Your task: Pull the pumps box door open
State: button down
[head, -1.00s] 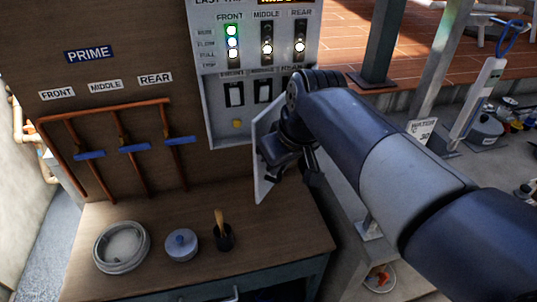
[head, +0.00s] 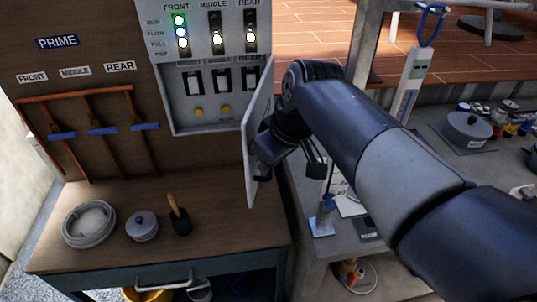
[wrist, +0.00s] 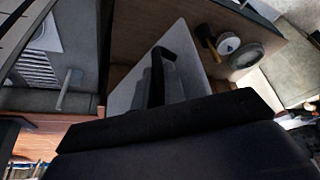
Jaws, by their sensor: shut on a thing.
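The pumps box (head: 171,100) is grey and hangs on the brown panel in the head view. Its pale door (head: 256,118) stands swung out on the right side, seen nearly edge-on, and the box interior with black switches and yellow buttons shows. My gripper (head: 262,174) is at the door's outer face, shut on the door's handle. The handle is mostly hidden by my gripper and wrist. In the wrist view, the pale door (wrist: 188,62) shows beyond a dark upright part, with my gripper's dark body across the bottom.
A concrete counter with a grey pot (head: 468,130) lies to the right.

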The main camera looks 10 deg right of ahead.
jog(key=shift+w+r, duration=0.1)
jog(key=c, duration=1.5)
grip_release()
jog(key=v, duration=1)
jog(key=shift+d+r, duration=0.1)
jog(key=shift+r, duration=0.2)
jog(key=shift+w+d+p+v, duration=0.3)
jog(key=shift+p+v, duration=1.35)
jog(key=shift+v, duration=0.4)
jog(key=shift+w+d+p+v, duration=0.2)
jog(key=shift+d+p+v, duration=0.05)
jog(key=shift+p+v, duration=1.65)
jog(key=shift+w+d+p+v, duration=0.3)
jog(key=shift+p+v, duration=1.15)
jog(key=shift+v, duration=0.75)
jog(key=shift+r, duration=0.1)
